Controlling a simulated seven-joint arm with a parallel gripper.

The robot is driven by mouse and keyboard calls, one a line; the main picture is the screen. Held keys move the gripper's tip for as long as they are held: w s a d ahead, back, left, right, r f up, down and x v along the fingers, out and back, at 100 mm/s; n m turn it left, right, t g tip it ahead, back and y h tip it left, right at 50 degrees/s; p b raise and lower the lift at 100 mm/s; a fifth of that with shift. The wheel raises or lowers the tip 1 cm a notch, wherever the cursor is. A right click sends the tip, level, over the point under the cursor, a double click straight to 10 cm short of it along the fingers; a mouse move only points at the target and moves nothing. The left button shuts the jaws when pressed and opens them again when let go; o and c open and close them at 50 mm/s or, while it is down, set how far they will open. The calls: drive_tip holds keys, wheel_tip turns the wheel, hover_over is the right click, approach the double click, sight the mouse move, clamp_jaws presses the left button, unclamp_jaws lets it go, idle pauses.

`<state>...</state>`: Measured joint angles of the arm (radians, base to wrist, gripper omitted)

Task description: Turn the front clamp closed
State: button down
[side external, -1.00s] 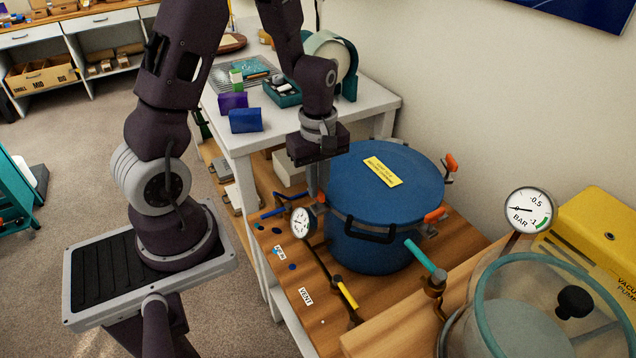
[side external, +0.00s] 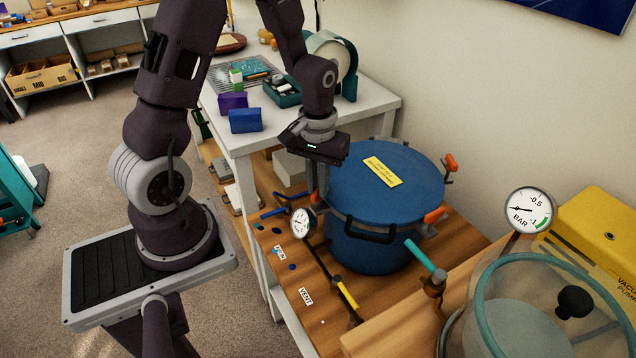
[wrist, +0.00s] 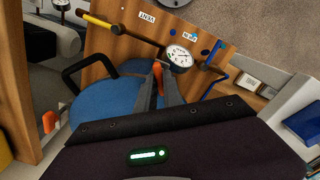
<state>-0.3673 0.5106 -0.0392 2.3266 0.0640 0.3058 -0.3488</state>
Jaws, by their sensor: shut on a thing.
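The blue pressure pot (side external: 375,240) stands on the wooden bench, its lid (side external: 420,180) on top with a yellow label. In the wrist view, the orange handle of a clamp (wrist: 157,75) at the pot's rim shows between the fingers of my gripper (wrist: 158,84), which is shut on it. I take this as the front clamp. In the side view my gripper (side external: 318,192) points down at the pot's left edge and hides that clamp. Two other orange-handled clamps show on the pot, one at the back right (side external: 450,162) and one at the front right (side external: 435,215).
A round gauge (side external: 301,222) sits close beside my fingers; it also shows in the wrist view (wrist: 180,57). A black side handle (side external: 370,234), a yellow-handled valve (side external: 347,293) and a teal-handled valve (side external: 420,256) are near. A glass chamber (side external: 540,310) stands at the right.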

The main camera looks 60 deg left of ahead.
drive_tip(key=m, duration=0.7)
idle(0.6)
drive_tip(key=c, duration=1.5)
unclamp_jaws()
drive_tip(key=shift+r, duration=0.1)
wheel_tip(320, 180, up, 6)
drive_tip(key=shift+r, duration=0.45)
